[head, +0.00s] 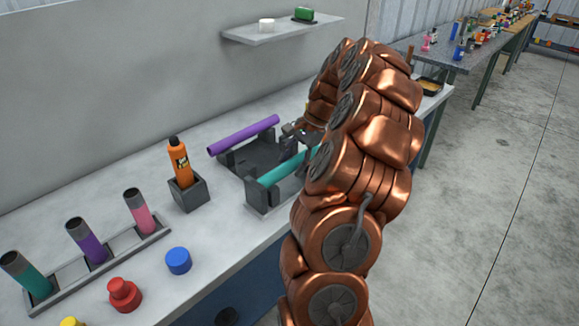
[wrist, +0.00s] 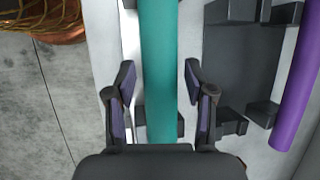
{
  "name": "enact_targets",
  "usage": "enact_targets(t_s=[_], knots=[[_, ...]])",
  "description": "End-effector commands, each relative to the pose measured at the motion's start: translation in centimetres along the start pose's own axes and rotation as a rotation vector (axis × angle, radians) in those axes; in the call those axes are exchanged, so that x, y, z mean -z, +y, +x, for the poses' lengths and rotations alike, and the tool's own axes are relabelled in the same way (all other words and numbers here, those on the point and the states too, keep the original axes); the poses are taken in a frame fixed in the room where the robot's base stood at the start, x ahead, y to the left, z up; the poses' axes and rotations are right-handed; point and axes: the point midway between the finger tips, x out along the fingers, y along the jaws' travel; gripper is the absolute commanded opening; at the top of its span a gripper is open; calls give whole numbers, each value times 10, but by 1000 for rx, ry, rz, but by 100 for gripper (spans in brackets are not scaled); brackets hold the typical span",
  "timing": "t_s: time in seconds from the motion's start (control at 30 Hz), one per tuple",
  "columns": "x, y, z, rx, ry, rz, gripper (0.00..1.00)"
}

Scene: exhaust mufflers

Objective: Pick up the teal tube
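A long teal tube (head: 283,170) lies across the dark fixture on the bench. Its right end is hidden behind my arm in the head view. In the wrist view the teal tube (wrist: 158,60) runs from the top edge down between my fingers. My gripper (wrist: 159,72) is open, with one finger on each side of the tube and a gap on both sides. I cannot tell how far above the tube the fingers are. In the head view my gripper (head: 298,132) is partly hidden by my arm. A shorter teal tube (head: 27,276) stands tilted in a rack.
A purple tube (head: 243,135) lies on the fixture's far side. An orange bottle (head: 179,160) stands in a dark holder. The rack (head: 118,247) also holds purple and pink tubes. Blue (head: 178,261) and red (head: 123,294) knobs sit near the front edge. A shelf (head: 285,28) hangs above.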

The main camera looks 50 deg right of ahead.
Motion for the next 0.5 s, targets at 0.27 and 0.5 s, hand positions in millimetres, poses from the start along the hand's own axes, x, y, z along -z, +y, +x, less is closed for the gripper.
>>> enact_targets(t_s=[0.27,0.5], knots=[[0,0,0,0,0,0,21],[0,0,0,0,-1,0,1]])
